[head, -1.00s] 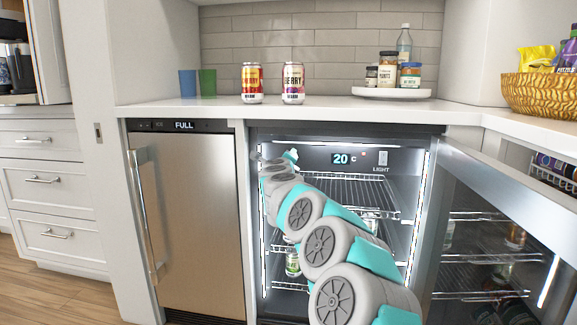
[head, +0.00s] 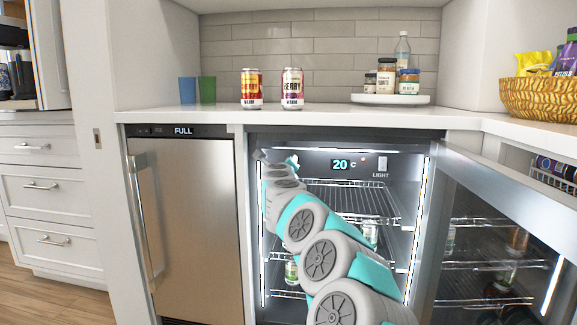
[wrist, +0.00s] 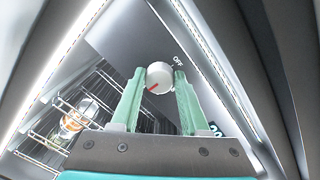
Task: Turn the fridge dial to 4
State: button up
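The fridge dial (wrist: 159,76) is a round, pale knob with a red mark toward its lower left in the wrist view. The word OFF is printed just above and to its right. My gripper (wrist: 160,85) has one green fingertip on each side of the dial, very close to its edges. I cannot tell whether the fingers press on it or leave a thin gap. In the head view my gripper (head: 278,160) is at the top left inside the open fridge, and the dial is hidden there. The fridge display (head: 345,165) reads 20 C.
The fridge door (head: 505,225) stands open to the right. A LIGHT switch (head: 383,163) is right of the display. Wire shelves (head: 350,195) with cans lie below. A closed steel appliance (head: 190,230) marked FULL stands at left. Two cans (head: 292,88) stand on the counter above.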

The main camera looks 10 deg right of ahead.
jog(key=o, duration=0.5)
jog(key=shift+c, duration=0.2)
jog(key=shift+f, duration=0.1)
jog(key=b+v, duration=0.1)
jog(key=v, duration=0.6)
jog(key=shift+s, duration=0.4)
jog(key=shift+a, duration=0.1)
